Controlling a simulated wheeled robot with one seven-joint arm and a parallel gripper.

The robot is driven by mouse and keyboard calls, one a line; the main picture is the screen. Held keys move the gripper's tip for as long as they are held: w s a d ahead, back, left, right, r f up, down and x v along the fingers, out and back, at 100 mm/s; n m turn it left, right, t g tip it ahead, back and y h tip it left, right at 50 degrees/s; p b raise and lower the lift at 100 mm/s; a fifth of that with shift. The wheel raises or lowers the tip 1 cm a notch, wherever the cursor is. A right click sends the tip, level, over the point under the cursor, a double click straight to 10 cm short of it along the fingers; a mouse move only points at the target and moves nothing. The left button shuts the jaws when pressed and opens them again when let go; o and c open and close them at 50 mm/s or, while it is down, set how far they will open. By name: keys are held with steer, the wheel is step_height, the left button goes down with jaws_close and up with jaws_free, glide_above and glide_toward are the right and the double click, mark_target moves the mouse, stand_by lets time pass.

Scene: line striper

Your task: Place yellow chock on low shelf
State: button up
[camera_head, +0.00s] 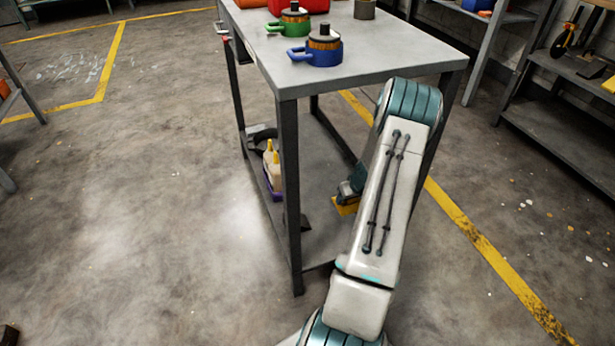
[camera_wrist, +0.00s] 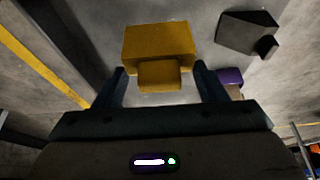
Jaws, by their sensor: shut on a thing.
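The yellow chock (camera_wrist: 158,45) is a blocky, stepped piece between the two fingers of my gripper (camera_wrist: 159,80) in the wrist view. My gripper is shut on it. In the head view a small part of the yellow chock (camera_head: 347,206) shows beside my arm, at the level of the low shelf (camera_head: 325,232) under the grey table. My arm hides most of my gripper there. The low shelf surface lies behind the chock in the wrist view. I cannot tell whether the chock touches the shelf.
On the low shelf are a purple holder (camera_head: 275,190) with cream bottles and a dark block (camera_head: 305,222), which also shows in the wrist view (camera_wrist: 245,32). Table legs (camera_head: 290,190) bound the shelf. Blue (camera_head: 322,50) and green (camera_head: 293,22) pots stand on the tabletop above.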

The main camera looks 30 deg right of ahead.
steer(key=shift+w+a+f+b, duration=0.15)
steer(key=shift+w+f+b, duration=0.4)
steer(key=shift+w+f, duration=1.3)
steer(key=shift+w+a+f+b, duration=0.15)
steer(key=shift+w+f+b, duration=0.35)
steer(key=shift+w+f, duration=1.35)
steer(key=shift+w+a+f+b, duration=0.15)
steer(key=shift+w+f+b, duration=0.4)
steer(key=shift+w+f, duration=1.25)
steer(key=shift+w+r, duration=0.1)
steer(key=shift+w, duration=0.1)
steer(key=o, duration=1.3)
steer(key=shift+s+r, duration=0.1)
steer(key=shift+r, duration=0.2)
steer(key=p+v, duration=0.3)
steer(key=v, duration=0.8)
steer(key=shift+s+r, duration=0.15)
steer(key=shift+r, duration=0.1)
